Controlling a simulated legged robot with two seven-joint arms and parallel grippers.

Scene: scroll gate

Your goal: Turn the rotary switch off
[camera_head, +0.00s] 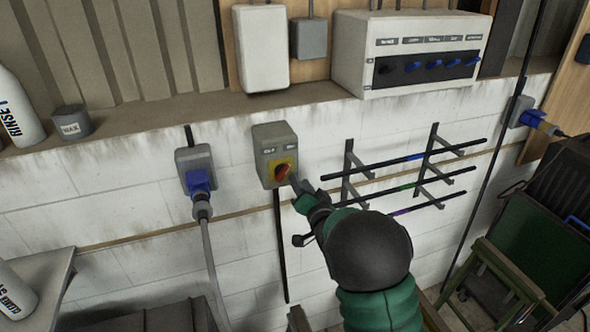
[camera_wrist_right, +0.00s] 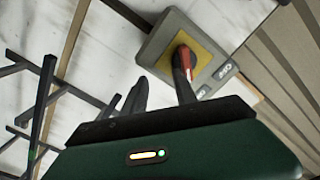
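The rotary switch is a grey box (camera_head: 265,140) on the white block wall, with a yellow plate and a red knob (camera_head: 283,170). Two small labels sit above the knob. In the wrist view the box (camera_wrist_right: 165,38) appears tilted, and the red knob (camera_wrist_right: 184,52) points diagonally across the yellow plate (camera_wrist_right: 202,54). My right gripper (camera_head: 296,183) is at the knob's lower right. In the wrist view the right gripper (camera_wrist_right: 160,85) has its fingers apart; one finger overlaps the knob, the other is left of it. I cannot tell whether they touch. My left gripper is not in view.
A blue plug with a hanging cable (camera_head: 199,185) is left of the switch box. A rack with rods (camera_head: 400,175) is on the wall to the right. A ledge (camera_head: 180,112) above holds a bottle and a cup. A control panel (camera_head: 420,55) stands above right.

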